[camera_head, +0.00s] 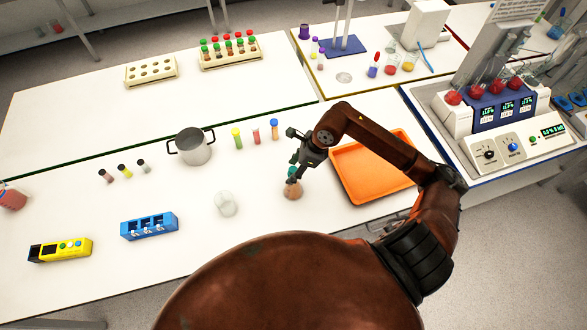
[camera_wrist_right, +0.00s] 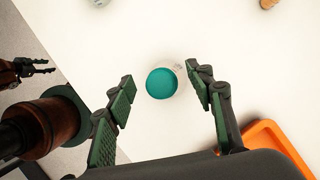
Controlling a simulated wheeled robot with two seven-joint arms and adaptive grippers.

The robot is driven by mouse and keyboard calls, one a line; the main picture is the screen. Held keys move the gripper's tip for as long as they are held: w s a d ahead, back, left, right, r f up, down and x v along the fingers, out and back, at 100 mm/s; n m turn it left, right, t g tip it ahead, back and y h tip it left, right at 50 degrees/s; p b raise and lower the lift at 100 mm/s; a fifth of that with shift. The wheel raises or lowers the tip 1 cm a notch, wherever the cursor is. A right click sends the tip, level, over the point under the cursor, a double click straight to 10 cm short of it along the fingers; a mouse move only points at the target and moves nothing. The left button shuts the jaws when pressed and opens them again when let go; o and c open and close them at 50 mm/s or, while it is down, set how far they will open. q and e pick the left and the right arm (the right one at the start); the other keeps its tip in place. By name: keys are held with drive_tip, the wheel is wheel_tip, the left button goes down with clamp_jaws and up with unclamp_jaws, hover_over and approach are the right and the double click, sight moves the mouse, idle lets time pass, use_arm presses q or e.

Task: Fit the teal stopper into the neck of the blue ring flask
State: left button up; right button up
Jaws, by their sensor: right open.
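The teal stopper (camera_wrist_right: 162,83) shows as a round top between the fingers of my right gripper (camera_wrist_right: 160,90), with bare space on both sides. In the head view, the right gripper (camera_head: 294,168) points down over a small flask (camera_head: 292,190) with a pinkish lower part. The stopper sits at the top of this flask; how deep it is cannot be told. No blue ring can be made out. Another clear glass vessel (camera_head: 226,204) stands to the left. My left gripper (camera_wrist_right: 38,68) shows small at the left edge of the right wrist view.
An orange tray (camera_head: 345,180) lies right of the flask. A metal pot (camera_head: 193,148), small coloured-cap vials (camera_head: 256,134) and a blue rack (camera_head: 149,226) stand to the left. The table between the clear vessel and the flask is bare.

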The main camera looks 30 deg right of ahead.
drive_tip(key=shift+d+r, duration=0.1)
drive_tip(key=shift+r, duration=0.15)
drive_tip(key=v, duration=1.1)
drive_tip(key=shift+r, duration=0.25)
drive_tip(key=shift+s+d, duration=0.15)
drive_tip(key=shift+s, duration=0.05)
